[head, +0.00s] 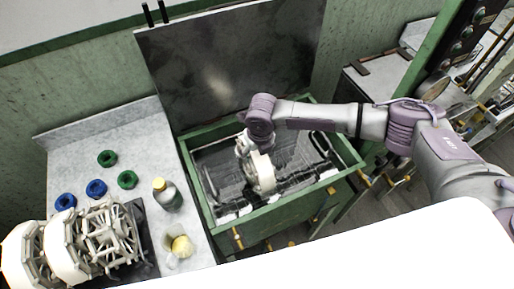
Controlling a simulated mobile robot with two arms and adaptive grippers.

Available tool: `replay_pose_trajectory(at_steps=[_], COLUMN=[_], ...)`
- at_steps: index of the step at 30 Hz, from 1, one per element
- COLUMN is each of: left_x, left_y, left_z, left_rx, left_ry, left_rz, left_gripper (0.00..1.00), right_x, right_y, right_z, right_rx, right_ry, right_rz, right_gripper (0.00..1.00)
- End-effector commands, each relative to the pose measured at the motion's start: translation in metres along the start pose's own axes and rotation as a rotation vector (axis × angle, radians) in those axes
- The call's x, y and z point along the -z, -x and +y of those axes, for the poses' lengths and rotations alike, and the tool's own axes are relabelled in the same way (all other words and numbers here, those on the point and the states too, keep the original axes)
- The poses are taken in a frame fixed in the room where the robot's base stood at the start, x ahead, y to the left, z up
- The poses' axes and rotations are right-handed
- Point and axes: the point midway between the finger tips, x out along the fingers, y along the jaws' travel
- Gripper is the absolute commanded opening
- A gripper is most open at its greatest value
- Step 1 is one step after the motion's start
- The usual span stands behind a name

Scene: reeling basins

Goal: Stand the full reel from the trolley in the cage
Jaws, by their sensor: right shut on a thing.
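My right gripper (246,146) reaches down over the green-framed basin, partly hidden by my own wrist. It is shut on the full reel (262,176), a white, ring-like thing. The reel stands roughly on edge, low over the middle of the basin. The cage (211,184) seems to be the dark frame with black handles inside the basin. Whether the reel touches the cage's floor, I cannot tell. My left gripper is not in view.
A grey counter (140,125) on the left holds green and blue rings (96,188), a capped bottle (166,193), a pale yellow piece (181,246) and more white reels (66,252). A dark raised panel (230,60) stands behind the basin (280,209).

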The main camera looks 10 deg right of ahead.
Motion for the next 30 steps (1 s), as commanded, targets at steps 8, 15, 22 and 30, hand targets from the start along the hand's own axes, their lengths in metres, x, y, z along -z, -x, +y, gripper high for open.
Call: replay_pose_trajectory(at_steps=[8,15,22,30], left_x=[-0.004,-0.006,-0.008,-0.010], left_y=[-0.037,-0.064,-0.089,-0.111], left_z=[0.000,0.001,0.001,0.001], left_rx=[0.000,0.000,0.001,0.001], left_ry=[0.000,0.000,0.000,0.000], left_rz=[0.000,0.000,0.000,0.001], left_gripper=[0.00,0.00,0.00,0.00], right_x=[0.005,0.009,0.013,0.017], right_y=[-0.038,-0.067,-0.094,-0.124], right_z=[0.000,0.000,0.000,0.000], right_rx=[0.000,0.000,-0.001,0.000], right_ry=[-0.001,0.000,-0.001,-0.001], right_rz=[-0.002,-0.001,-0.001,0.000], right_gripper=[0.27,0.27,0.27,0.27])
